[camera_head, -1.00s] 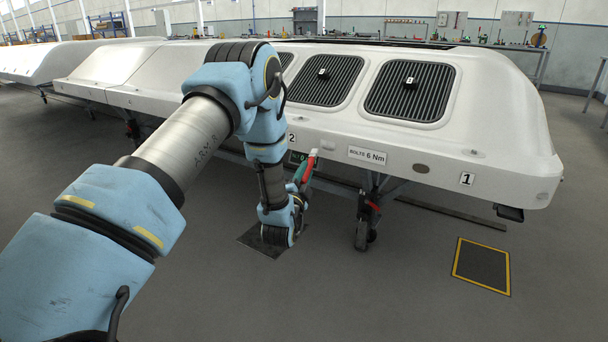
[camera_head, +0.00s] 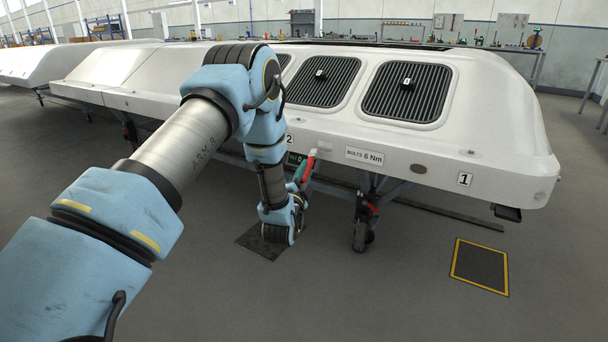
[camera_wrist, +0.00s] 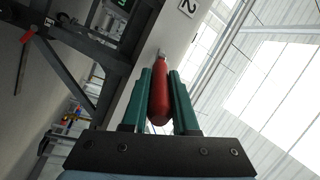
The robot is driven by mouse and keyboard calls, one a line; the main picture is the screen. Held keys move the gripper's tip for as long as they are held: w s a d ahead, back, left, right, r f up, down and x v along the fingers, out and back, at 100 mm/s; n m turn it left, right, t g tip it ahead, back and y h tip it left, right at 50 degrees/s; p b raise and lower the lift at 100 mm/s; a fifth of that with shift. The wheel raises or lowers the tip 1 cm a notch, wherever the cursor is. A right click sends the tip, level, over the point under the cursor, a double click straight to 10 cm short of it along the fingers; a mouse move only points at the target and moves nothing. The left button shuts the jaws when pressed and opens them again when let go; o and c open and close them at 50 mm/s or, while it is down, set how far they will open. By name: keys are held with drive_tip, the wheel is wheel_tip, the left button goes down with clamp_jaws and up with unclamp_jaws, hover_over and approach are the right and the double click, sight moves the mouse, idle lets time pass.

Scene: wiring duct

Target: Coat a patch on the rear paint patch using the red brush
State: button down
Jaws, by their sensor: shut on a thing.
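The red brush (camera_head: 309,167) is held by my gripper (camera_head: 300,181) in the head view, with its pale tip up close to the side of the white body. It cannot be told whether the tip touches. In the wrist view, the green fingers of my gripper (camera_wrist: 161,78) are shut on the red handle of the brush (camera_wrist: 160,97), which points up to the white side panel. Whether this is the rear paint patch cannot be told.
The long white body (camera_head: 480,140) rests on a wheeled stand (camera_head: 363,215). It bears dark ribbed vents (camera_head: 407,92) and a "BOLTS 6 Nm" label (camera_head: 364,156). A yellow-edged floor plate (camera_head: 480,267) lies at the right.

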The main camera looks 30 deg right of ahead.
drive_tip(key=shift+w+d, duration=0.15)
drive_tip(key=shift+d, duration=0.1)
drive_tip(key=s+d+b, duration=0.1)
drive_tip(key=s+d, duration=0.2)
drive_tip(key=s, duration=0.3)
idle(0.7)
drive_tip(key=shift+w, duration=0.15)
